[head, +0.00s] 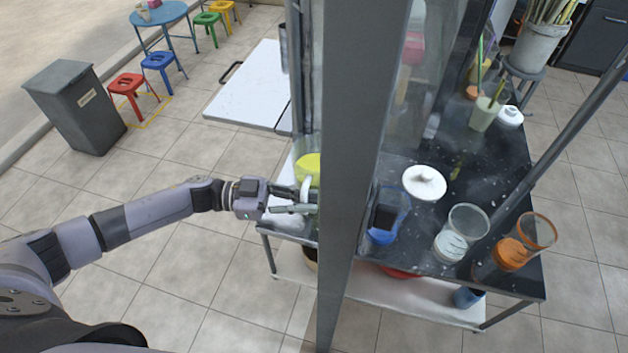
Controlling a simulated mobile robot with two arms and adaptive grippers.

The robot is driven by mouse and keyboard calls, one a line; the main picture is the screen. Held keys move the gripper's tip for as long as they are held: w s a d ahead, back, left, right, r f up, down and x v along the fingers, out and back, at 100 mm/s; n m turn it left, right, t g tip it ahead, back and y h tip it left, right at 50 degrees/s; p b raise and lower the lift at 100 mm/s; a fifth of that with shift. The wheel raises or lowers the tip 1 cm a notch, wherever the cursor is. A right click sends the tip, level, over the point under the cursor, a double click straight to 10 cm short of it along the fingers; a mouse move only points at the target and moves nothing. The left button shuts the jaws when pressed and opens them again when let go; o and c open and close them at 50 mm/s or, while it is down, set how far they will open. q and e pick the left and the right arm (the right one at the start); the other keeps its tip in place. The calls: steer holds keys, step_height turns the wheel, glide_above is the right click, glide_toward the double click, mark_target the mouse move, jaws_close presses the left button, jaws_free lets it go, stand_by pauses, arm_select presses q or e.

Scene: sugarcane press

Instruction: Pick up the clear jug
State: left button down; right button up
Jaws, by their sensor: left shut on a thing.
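My left gripper (303,202) reaches in from the left to the cart, beside a thick grey post. It is shut on a white upright handle-like part (306,188). Just behind this part is a yellow-green shape (308,168), which looks like the contents or lid of the clear jug. The post hides most of the jug, so its outline and base cannot be made out. My right gripper is not in view.
The grey post (350,150) stands close to the right of my left gripper. The dark counter (490,185) holds a blue-bottomed clear container (384,236), a white lid (424,182), a clear cup (468,218) and an orange-filled cup (510,253). Open tiled floor lies left.

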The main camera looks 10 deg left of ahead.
arm_select(q)
steer(key=shift+w+r, duration=0.1)
steer(key=shift+r, duration=0.05)
stand_by(0.3)
steer(key=shift+r, duration=0.1)
